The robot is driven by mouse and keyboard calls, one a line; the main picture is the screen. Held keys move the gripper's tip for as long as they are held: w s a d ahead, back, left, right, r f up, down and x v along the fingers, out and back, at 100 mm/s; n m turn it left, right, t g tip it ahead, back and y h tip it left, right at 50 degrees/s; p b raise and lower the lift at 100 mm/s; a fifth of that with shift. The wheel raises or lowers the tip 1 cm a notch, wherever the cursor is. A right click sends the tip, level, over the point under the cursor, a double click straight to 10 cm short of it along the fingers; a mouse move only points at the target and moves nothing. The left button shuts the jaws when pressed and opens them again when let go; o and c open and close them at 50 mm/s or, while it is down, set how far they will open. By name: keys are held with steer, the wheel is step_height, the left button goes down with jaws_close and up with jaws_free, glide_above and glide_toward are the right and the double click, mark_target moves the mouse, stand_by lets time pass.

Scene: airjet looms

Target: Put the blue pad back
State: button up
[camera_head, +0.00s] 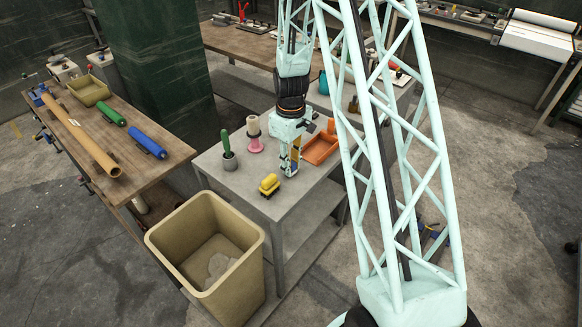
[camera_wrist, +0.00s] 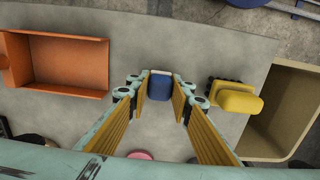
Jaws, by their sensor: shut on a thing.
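My gripper (camera_head: 290,168) is low over the grey table (camera_head: 285,205), pointing down. In the wrist view its two yellow-lined fingers (camera_wrist: 160,88) are closed on the blue pad (camera_wrist: 160,87), which sits between the fingertips. The pad is seen from above, and its underside is hidden, so I cannot tell whether it touches the table. In the head view the fingers mostly hide the pad.
An orange tray (camera_head: 306,158) lies right of my gripper. A yellow block on a dark base (camera_head: 269,185) is close on the other side. A green-handled tool in a cup (camera_head: 229,160) and a pink-based spool (camera_head: 255,146) stand behind. A tan bin (camera_head: 165,250) adjoins the table.

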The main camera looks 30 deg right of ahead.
steer(key=shift+f, duration=0.3)
steer(key=o, duration=0.8)
steer(key=shift+o, duration=0.2)
steer(key=shift+r, duration=0.1)
step_height(320, 180, up, 12)
steer(key=shift+p, duration=0.45)
stand_by(0.4)
steer(key=shift+r, duration=0.1)
stand_by(0.4)
